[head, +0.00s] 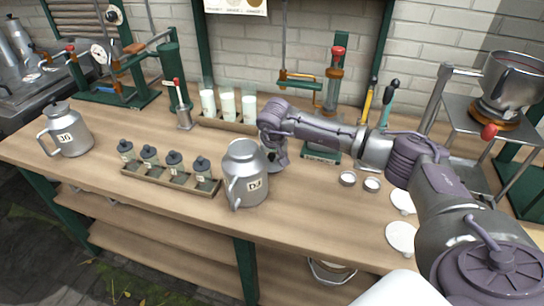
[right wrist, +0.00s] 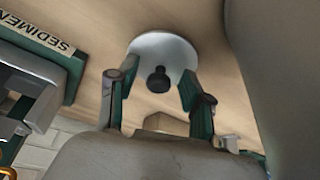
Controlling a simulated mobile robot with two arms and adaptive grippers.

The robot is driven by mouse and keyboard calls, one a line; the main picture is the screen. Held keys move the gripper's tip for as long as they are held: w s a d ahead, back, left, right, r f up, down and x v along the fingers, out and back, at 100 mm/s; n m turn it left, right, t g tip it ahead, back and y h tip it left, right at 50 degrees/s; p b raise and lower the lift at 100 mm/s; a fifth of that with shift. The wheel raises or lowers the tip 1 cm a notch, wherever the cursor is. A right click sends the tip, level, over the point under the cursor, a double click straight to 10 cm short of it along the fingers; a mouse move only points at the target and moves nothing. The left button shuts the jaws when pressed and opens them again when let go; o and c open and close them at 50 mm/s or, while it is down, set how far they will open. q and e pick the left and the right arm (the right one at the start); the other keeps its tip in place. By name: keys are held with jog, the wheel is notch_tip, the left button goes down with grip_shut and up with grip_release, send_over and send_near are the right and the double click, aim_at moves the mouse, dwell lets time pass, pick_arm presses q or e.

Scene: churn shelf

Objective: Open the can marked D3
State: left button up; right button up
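The grey metal can marked D3 (head: 247,188) stands upright on the bench, its label facing the front. No knobbed lid shows on its top, which looks open. My right gripper (head: 274,160) points down just right of and behind the can. In the right wrist view, a pale round lid with a black knob (right wrist: 178,52) lies on the wooden bench top. The right gripper's fingers (right wrist: 158,80) are spread on either side of the knob, with gaps to it. In the head view the lid is mostly hidden by the gripper and can. My left gripper is not in view.
Several small dark-capped jars sit in a wooden tray (head: 150,183) left of the can. Another lidded can (head: 68,133) stands at the far left. White-filled glasses (head: 228,104) stand behind. Small round tins (head: 348,179) and white discs (head: 402,237) lie to the right.

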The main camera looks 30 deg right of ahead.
jog(key=shift+r, duration=0.1)
jog(key=shift+r, duration=0.25)
jog(key=v, duration=1.1)
jog(key=shift+s+r+b, duration=0.25)
jog(key=shift+r+b, duration=0.1)
